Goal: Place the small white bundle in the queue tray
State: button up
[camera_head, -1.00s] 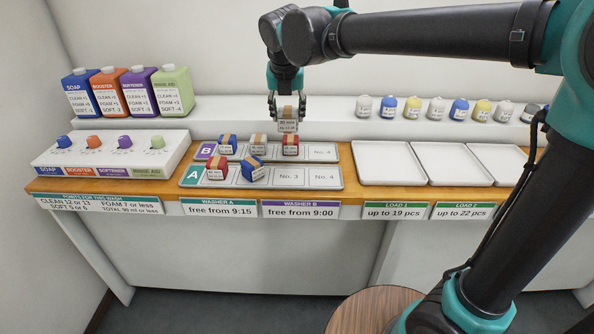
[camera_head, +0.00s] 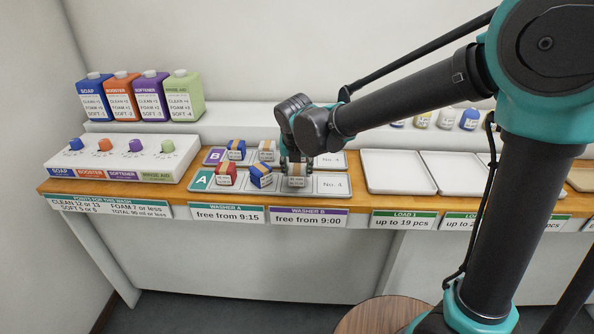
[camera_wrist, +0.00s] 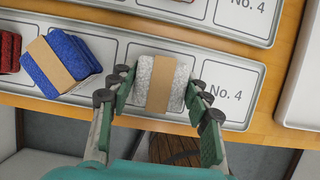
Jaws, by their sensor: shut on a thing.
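A small white bundle (camera_head: 297,182) with a tan band is held between the fingers of my gripper (camera_head: 297,170). In the wrist view the bundle (camera_wrist: 146,76) lies flat over the third place of queue tray row A (camera_head: 345,192), left of the cell marked No. 4. One finger of my gripper (camera_wrist: 160,88) is on each side of it. Whether its underside touches the tray is hard to tell. A blue bundle (camera_head: 261,177) and a red bundle (camera_head: 227,174) lie to its left in row A.
Row B (camera_head: 330,160) behind holds a blue bundle (camera_head: 236,149) and another white bundle (camera_head: 267,150); a red one (camera_wrist: 183,1) shows in the wrist view. White trays (camera_head: 398,187) stand to the right. Cell No. 4 is empty.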

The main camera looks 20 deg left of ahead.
jog(key=shift+f, duration=0.15)
jog(key=o, duration=1.2)
jog(key=shift+f, duration=0.1)
jog(key=shift+c, duration=0.2)
jog(key=v, duration=1.2)
jog(key=w+d+f+m, duration=0.1)
jog(key=d+f+m, duration=0.2)
jog(key=d+m, duration=0.3)
jog(key=w+d+f+m, duration=0.1)
jog(key=d+f+m, duration=0.2)
jog(key=d+m, duration=0.3)
jog(key=d+f+m, duration=0.4)
jog(key=d+m, duration=0.3)
jog(key=d, duration=0.4)
jog(key=shift+w+d+h, duration=0.3)
jog(key=shift+w+d, duration=0.1)
jog(key=s+d+f+m, duration=0.5)
jog(key=d+m, duration=0.3)
jog(key=m, duration=0.2)
jog(key=s+d+f+m, duration=0.5)
jog(key=d+m, duration=0.3)
jog(key=m, duration=0.1)
jog(key=shift+d+m, duration=0.2)
jog(key=shift+m, duration=0.2)
